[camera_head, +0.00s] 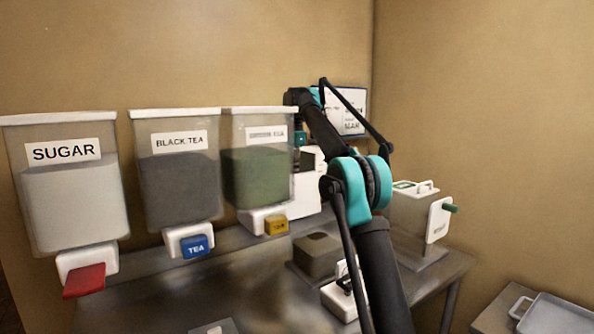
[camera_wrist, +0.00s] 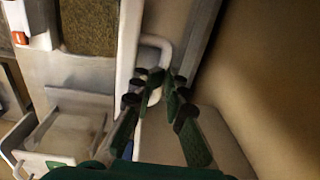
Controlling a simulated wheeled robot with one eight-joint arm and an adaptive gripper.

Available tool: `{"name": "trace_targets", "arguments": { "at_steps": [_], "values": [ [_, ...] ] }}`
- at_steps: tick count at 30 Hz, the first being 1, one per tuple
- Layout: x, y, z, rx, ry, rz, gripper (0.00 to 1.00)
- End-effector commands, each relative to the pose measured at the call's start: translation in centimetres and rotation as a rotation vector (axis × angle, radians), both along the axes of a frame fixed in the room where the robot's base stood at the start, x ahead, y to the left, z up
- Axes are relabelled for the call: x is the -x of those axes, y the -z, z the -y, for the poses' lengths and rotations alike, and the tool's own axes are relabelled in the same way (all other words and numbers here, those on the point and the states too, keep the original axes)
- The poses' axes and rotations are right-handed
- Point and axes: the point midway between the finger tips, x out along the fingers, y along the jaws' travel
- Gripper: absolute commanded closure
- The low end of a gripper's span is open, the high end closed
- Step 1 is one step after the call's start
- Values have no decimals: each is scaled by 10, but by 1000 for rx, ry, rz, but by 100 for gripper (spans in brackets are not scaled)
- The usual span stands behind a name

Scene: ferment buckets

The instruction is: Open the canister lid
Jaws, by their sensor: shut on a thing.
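My gripper (camera_wrist: 161,82) is shut on a white loop handle (camera_wrist: 162,46) in the wrist view. The dark fingertips sit on both sides of its lower part. The handle stands out from a long white panel (camera_wrist: 128,45), seen nearly edge-on; I cannot tell for certain which container it belongs to. In the head view, my arm hides most of the gripper and its contact with the handle. A canister (camera_head: 410,212) with a white-handled lid (camera_head: 420,187) stands right of my arm, its lid looking closed.
Clear dispensers of sugar (camera_head: 75,205), black tea (camera_head: 178,190) and a green-filled one (camera_head: 258,178) hang along the wall at left. A dark bench (camera_head: 150,300) runs below. A tray (camera_head: 555,316) lies at lower right. The wrist view shows brown-green contents (camera_wrist: 88,25) beside the panel.

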Motion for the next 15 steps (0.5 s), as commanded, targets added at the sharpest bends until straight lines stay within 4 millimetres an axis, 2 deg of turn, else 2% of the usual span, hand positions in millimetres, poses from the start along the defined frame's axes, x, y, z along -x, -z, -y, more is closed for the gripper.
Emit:
{"name": "trace_targets", "arguments": {
  "at_steps": [1, 15],
  "values": [
    [-6, 11, -9, -7, -7, -2, 100],
    [-16, 19, -15, -10, -9, 9, 100]
  ]
}}
